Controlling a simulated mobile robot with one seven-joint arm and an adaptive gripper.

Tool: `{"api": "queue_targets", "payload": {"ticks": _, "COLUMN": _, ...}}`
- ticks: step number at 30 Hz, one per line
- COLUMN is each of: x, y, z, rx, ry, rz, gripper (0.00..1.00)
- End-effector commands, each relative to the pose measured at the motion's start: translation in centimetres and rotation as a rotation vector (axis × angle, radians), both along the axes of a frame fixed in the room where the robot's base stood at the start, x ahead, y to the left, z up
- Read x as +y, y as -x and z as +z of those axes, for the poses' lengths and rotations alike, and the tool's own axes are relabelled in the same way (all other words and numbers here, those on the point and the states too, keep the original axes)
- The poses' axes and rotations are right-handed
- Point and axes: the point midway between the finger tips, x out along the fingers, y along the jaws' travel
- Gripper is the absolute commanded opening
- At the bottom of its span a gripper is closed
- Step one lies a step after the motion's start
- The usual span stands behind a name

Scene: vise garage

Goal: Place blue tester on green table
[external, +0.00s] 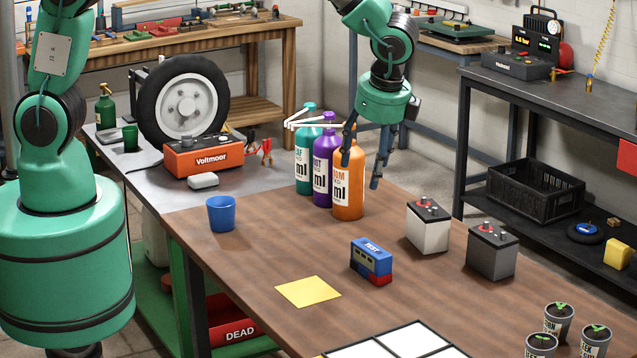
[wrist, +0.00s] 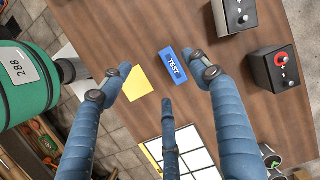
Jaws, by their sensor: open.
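The blue tester (external: 371,258) is a small box with "TEST" on its top and red along its base. In the wrist view the tester (wrist: 173,66) lies between my spread fingers, nearest the right one. My gripper (external: 362,172) is open and empty, pointing down above the tabletop, higher than the tester. It overlaps the orange bottle in the external view; I cannot tell if they touch. The wrist view shows the gripper's (wrist: 155,85) blue fingers apart.
Orange (external: 349,192), purple (external: 323,165) and teal (external: 305,160) bottles stand behind the tester. Two batteries (external: 428,228) (external: 492,250) stand to its right. A yellow sheet (external: 308,291), a blue cup (external: 221,213) and a red Voltmeer unit (external: 203,158) are to its left. Plant pots (external: 558,320) are front right.

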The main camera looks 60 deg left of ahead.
Motion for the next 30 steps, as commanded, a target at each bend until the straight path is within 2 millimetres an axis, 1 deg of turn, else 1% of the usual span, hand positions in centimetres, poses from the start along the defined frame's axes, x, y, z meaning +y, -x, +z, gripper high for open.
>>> {"api": "queue_targets", "payload": {"ticks": 1, "x": 1.3, "y": 0.2, "z": 2.0, "rx": -0.021, "ry": 0.019, "rz": 0.041, "gripper": 0.61}}
{"api": "queue_targets", "payload": {"ticks": 6, "x": 5.1, "y": 1.4, "z": 7.2, "rx": -0.085, "ry": 0.08, "rz": 0.181, "gripper": 0.61}}
{"api": "queue_targets", "payload": {"ticks": 11, "x": 8.6, "y": 3.1, "z": 11.7, "rx": -0.145, "ry": 0.136, "rz": 0.312, "gripper": 0.61}}
{"api": "queue_targets", "payload": {"ticks": 15, "x": 11.6, "y": 5.1, "z": 15.2, "rx": -0.195, "ry": 0.186, "rz": 0.423, "gripper": 0.61}}
{"api": "queue_targets", "payload": {"ticks": 20, "x": 14.8, "y": 7.8, "z": 18.6, "rx": -0.255, "ry": 0.243, "rz": 0.552, "gripper": 0.61}}
{"api": "queue_targets", "payload": {"ticks": 24, "x": 17.4, "y": 10.5, "z": 21.2, "rx": -0.307, "ry": 0.294, "rz": 0.662, "gripper": 0.61}}
{"api": "queue_targets", "payload": {"ticks": 30, "x": 20.6, "y": 14.8, "z": 24.0, "rx": -0.379, "ry": 0.369, "rz": 0.818, "gripper": 0.61}}
